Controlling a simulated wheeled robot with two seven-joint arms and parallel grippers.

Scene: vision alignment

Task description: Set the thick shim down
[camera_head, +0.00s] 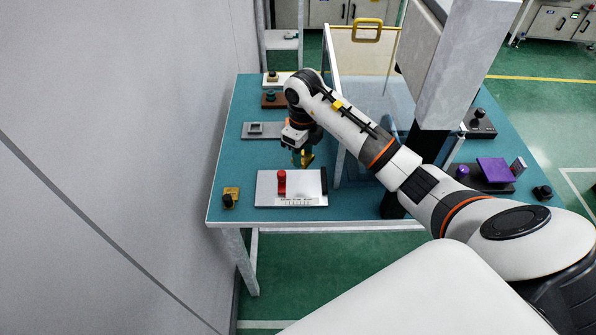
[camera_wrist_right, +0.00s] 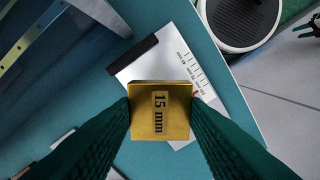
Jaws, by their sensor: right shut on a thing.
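My right gripper (camera_head: 302,158) is shut on a brass-coloured block marked "15 mm", the thick shim (camera_head: 308,158). In the right wrist view the shim (camera_wrist_right: 160,122) sits between the two dark ribbed fingers, its marked face toward the camera. In the head view the shim appears just behind the back edge of a light grey plate (camera_head: 265,189). The plate bears a red upright piece (camera_head: 282,182), a dark bar at its right end and a printed scale. The shim hides part of the plate (camera_wrist_right: 150,65) in the right wrist view. How high the shim is, I cannot tell. My left gripper is not in view.
A yellow block with a black knob (camera_head: 230,198) is at the table's front left. A grey plate with a square fitting (camera_head: 262,130) lies farther back. A clear panel (camera_head: 338,150) stands right of the work area.

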